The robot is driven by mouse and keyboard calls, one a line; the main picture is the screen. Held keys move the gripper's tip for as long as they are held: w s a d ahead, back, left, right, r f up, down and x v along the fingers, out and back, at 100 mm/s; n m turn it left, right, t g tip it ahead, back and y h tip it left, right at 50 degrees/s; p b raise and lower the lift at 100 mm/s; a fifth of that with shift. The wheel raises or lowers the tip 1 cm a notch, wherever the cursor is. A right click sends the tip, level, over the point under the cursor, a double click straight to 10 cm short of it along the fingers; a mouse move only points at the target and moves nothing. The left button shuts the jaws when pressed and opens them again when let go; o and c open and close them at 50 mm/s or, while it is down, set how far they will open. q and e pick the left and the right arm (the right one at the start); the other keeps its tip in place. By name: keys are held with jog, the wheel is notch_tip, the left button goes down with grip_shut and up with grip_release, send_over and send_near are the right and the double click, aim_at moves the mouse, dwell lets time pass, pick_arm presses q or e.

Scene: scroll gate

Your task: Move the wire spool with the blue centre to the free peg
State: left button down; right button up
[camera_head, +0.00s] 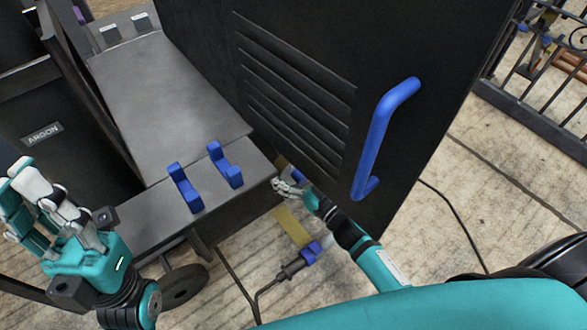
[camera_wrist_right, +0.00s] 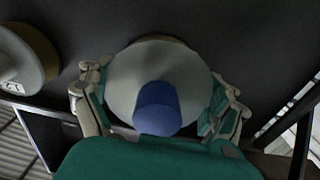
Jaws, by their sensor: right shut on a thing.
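The wire spool with the blue centre (camera_wrist_right: 190,80) fills the middle of the right wrist view, its round grey face towards the camera. My right gripper (camera_wrist_right: 160,103) has a finger on each side of the spool and is shut on it. In the head view my right gripper (camera_head: 283,186) is low beside the dark cabinet; the spool is not clearly made out there. My left gripper (camera_head: 25,190) is at the left edge of the head view, away from the spool; its finger gap is unclear. I cannot make out the free peg.
Another spool, pale and tan (camera_wrist_right: 42,55), is at the left of the right wrist view. A dark cabinet (camera_head: 300,45) with a blue handle (camera_head: 376,135) stands beside a grey cart (camera_head: 165,85) with blue hooks (camera_head: 184,187). Cables lie on the floor; a metal gate (camera_head: 525,100) is at right.

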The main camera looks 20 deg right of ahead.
jog(key=shift+w+a+r, duration=0.15)
jog(key=shift+w+r, duration=0.05)
jog(key=shift+w, duration=0.05)
jog(key=shift+w+a, duration=0.1)
jog(key=shift+w, duration=0.2)
jog(key=shift+w+a, duration=0.1)
jog(key=shift+w, duration=0.15)
jog(key=shift+p, duration=0.3)
jog(key=shift+x, duration=0.8)
dwell(0.5)
dwell(0.6)
jog(key=shift+w+a+p, duration=0.1)
jog(key=shift+w+p, duration=0.2)
jog(key=shift+p, duration=0.05)
dwell(0.5)
dwell(0.3)
jog(key=shift+w+a, duration=0.1)
jog(key=shift+w, duration=0.1)
dwell(0.7)
